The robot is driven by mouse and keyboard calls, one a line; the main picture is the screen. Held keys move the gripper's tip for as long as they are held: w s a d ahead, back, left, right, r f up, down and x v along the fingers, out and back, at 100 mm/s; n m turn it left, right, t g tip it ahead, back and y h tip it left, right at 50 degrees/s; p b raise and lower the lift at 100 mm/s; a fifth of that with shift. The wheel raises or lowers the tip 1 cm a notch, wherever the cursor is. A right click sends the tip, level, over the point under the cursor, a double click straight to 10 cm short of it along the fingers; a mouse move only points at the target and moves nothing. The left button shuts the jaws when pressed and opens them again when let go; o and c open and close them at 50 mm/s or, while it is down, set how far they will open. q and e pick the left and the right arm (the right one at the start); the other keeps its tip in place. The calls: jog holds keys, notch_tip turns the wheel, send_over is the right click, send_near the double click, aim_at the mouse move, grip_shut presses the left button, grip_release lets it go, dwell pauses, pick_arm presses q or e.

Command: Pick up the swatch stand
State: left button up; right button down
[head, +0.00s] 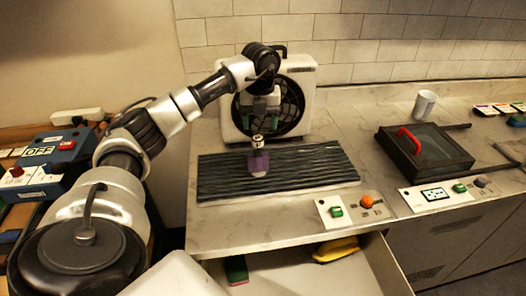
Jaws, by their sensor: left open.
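A small purple piece with a pale base and a black-and-white top, which looks like the swatch stand (259,163), stands upright on a black ribbed mat (325,170) on the counter. My left arm reaches in from the left and bends downward over it. My left gripper (259,122) is open, pointing down, just above the top of the stand. I see no clear contact between them. The gripper partly covers the fan behind it. My right gripper is not in view.
A white box fan (300,80) stands right behind the mat. A dark tray with a red handle (410,140) and a white cup (424,105) are on the right. Switch panels (345,210) line the front edge. An open drawer (300,275) below holds yellow and green items.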

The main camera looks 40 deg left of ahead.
aim_at(258, 137)
pick_arm(q)
jog(key=shift+s+f, duration=0.2)
jog(key=shift+f, duration=0.8)
jog(key=shift+w+a+f, duration=0.1)
jog(key=shift+f, duration=0.2)
jog(key=f, duration=0.1)
jog(key=f+p, duration=0.1)
jog(key=f, duration=0.1)
jog(key=f+p, duration=0.1)
jog(key=shift+a+f, duration=0.15)
jog(key=shift+a, duration=0.1)
jog(key=shift+f, duration=0.4)
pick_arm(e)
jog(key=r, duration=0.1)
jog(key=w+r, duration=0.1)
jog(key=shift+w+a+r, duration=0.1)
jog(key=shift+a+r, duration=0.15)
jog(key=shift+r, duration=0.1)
pick_arm(q)
grip_shut()
